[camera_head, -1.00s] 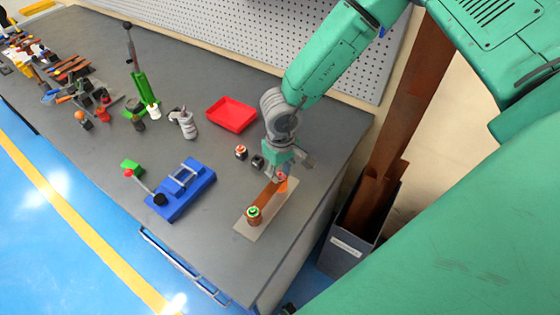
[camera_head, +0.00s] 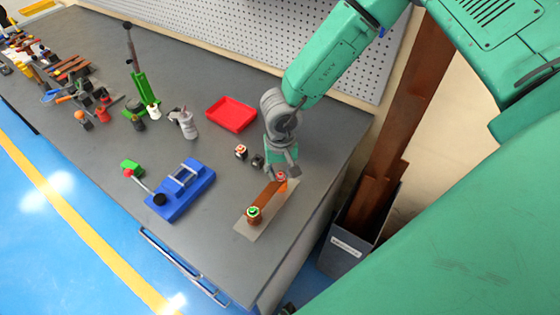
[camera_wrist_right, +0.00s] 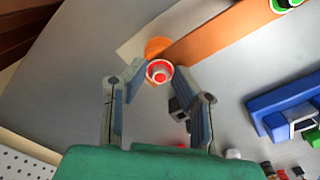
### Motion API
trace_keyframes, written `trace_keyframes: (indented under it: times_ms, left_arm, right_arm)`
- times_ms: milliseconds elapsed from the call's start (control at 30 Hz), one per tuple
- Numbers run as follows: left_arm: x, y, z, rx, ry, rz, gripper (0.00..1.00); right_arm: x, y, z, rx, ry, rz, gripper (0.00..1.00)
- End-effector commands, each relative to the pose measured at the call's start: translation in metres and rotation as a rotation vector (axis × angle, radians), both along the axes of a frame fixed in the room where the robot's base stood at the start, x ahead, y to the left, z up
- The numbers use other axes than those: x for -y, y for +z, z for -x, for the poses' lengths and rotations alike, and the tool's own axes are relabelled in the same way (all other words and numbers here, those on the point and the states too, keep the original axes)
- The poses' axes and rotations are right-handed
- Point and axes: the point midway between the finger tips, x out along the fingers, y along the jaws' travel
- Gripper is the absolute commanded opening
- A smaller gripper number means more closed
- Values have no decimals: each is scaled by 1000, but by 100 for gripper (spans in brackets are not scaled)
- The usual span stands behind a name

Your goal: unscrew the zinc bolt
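A bolt head with a red ring and a pale rim (camera_wrist_right: 159,72) stands at one end of a copper busbar (camera_wrist_right: 225,32). In the head view the red-marked end (camera_head: 281,177) is at the bar's far end. My right gripper (camera_head: 281,172) is right above it. In the right wrist view the fingers of my right gripper (camera_wrist_right: 161,76) are spread, with a tip on each side of the bolt head; small gaps seem to remain. The bar's near end carries a green-topped piece (camera_head: 254,213). I cannot make out the bolt's metal. My left gripper is not in view.
The bar lies over a pale plate (camera_head: 246,229) near the table's right edge. A blue bender (camera_head: 183,196), a red tray (camera_head: 232,114) and a green lever tool (camera_head: 142,86) stand farther left.

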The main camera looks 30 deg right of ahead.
Motion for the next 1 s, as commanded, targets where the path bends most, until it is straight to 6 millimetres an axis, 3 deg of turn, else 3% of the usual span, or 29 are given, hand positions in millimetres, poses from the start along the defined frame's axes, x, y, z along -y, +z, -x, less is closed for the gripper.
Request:
trace_keyframes:
  times_ms: [167,500,1000]
  left_arm:
    - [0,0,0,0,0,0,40]
    - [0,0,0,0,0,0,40]
    - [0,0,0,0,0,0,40]
  right_arm:
    - [0,0,0,0,-64,0,24]
    - [0,0,0,0,-479,0,24]
    - [0,0,0,0,-595,1,24]
